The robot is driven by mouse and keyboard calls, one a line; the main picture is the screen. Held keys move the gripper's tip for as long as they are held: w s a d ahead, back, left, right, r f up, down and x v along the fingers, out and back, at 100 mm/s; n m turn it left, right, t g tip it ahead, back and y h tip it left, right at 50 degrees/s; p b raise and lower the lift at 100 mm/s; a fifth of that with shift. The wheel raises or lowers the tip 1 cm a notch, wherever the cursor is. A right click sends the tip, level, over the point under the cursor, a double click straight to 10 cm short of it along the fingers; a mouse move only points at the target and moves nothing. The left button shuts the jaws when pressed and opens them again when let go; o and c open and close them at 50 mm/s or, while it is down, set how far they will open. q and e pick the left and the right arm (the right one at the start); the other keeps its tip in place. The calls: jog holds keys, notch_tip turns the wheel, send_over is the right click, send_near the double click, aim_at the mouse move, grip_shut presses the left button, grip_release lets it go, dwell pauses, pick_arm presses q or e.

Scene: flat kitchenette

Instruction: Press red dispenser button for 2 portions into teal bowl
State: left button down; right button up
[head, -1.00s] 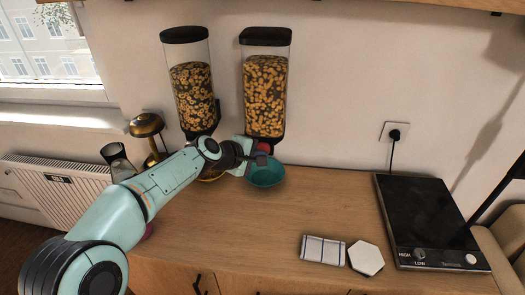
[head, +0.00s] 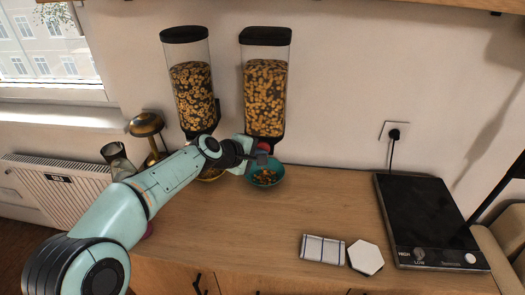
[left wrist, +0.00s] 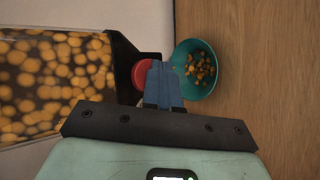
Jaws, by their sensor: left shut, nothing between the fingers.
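The teal bowl (head: 277,181) stands on the counter under the right dispenser (head: 264,95) and holds some orange-brown cereal pieces. It also shows in the left wrist view (left wrist: 206,91). The red button (left wrist: 143,74) is on the front of that dispenser's dark base; a bit of it shows in the head view (head: 263,146). My left gripper (left wrist: 158,66) is shut and empty, its blue fingertips at the red button, overlapping its edge in the picture. In the head view my left gripper (head: 258,158) is just above the bowl's rim. My right gripper is not in view.
A second cereal dispenser (head: 193,85) stands to the left, with a yellow bowl (head: 211,175) below, mostly behind my arm. A gold lamp (head: 147,127) and a glass (head: 116,157) are farther left. A cloth (head: 322,249), white hexagon (head: 366,257) and black hob (head: 428,220) lie right.

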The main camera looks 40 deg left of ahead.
pick_arm(q)
jog(key=shift+s+d, duration=0.45)
jog(key=shift+s, duration=0.35)
jog(key=shift+s+d+b, duration=0.2)
jog(key=shift+s+d, duration=0.2)
jog(key=shift+s, duration=0.35)
jog(key=shift+s+d+b, duration=0.25)
jog(key=shift+s+d, duration=0.15)
jog(key=shift+s, duration=0.3)
jog(key=shift+s+d+b, duration=0.2)
jog(key=shift+s+d, duration=0.2)
jog(key=shift+s, duration=0.35)
